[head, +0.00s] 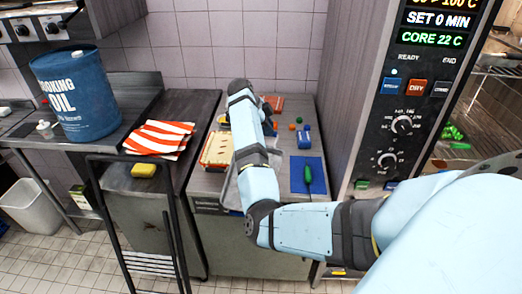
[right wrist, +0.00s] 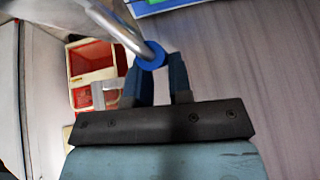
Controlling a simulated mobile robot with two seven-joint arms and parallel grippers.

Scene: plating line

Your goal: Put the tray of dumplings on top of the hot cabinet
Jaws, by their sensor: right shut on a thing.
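My right arm reaches over the middle counter (head: 298,118); its forearm hides most of the right gripper in the head view. In the right wrist view my right gripper (right wrist: 164,68) is shut on a grey metal bar (right wrist: 122,22) with a blue ring at its end. I cannot tell what the bar belongs to. A cream tray-like thing with red edges (head: 215,150) lies left of my forearm and may be the dumpling tray; its contents are unclear. A grey metal edge (head: 229,190) shows below it. I cannot tell which unit is the hot cabinet. My left gripper is not in view.
A blue mat (head: 298,181) with a green object lies right of my forearm. A striped cloth (head: 160,138) and a blue oil drum (head: 75,95) stand to the left. A black-framed cart (head: 105,210) is in front. An oven panel (head: 400,115) rises at right.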

